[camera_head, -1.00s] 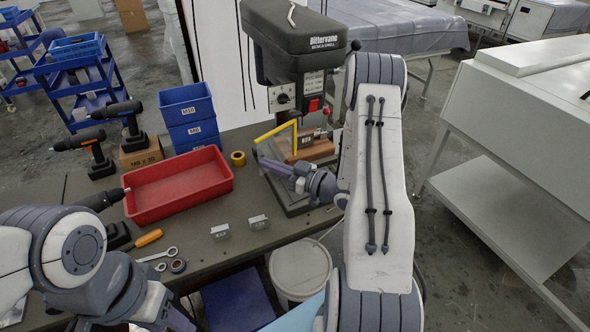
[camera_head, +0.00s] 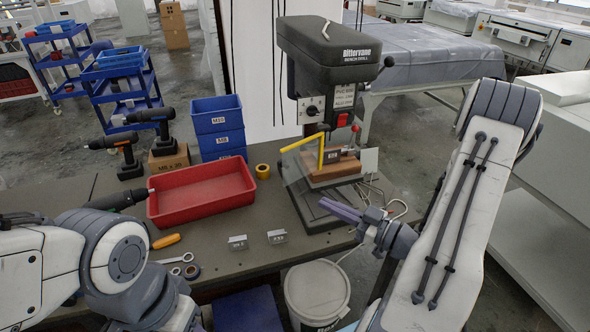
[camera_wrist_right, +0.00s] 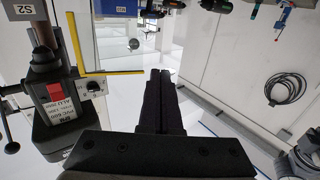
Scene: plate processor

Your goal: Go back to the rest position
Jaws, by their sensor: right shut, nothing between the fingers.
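My right gripper (camera_head: 342,211) is in the head view, in front of the drill press base at the bench's right end. Its fingers are together with nothing between them, and they also show shut in the right wrist view (camera_wrist_right: 160,85). The gripper is apart from the drill press (camera_head: 330,60), which stands upright on the bench with a plate clamped under its head. My left arm comes in at the lower left of the head view; its gripper fingers are out of the picture.
The bench (camera_head: 240,262) holds a red tray (camera_head: 203,210), blue bins (camera_head: 218,128), cordless drills (camera_head: 128,160), yellow tape (camera_head: 262,171) and two small labelled blocks (camera_head: 277,237). A white bucket (camera_head: 318,290) stands below the bench. A covered table (camera_head: 430,60) is behind.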

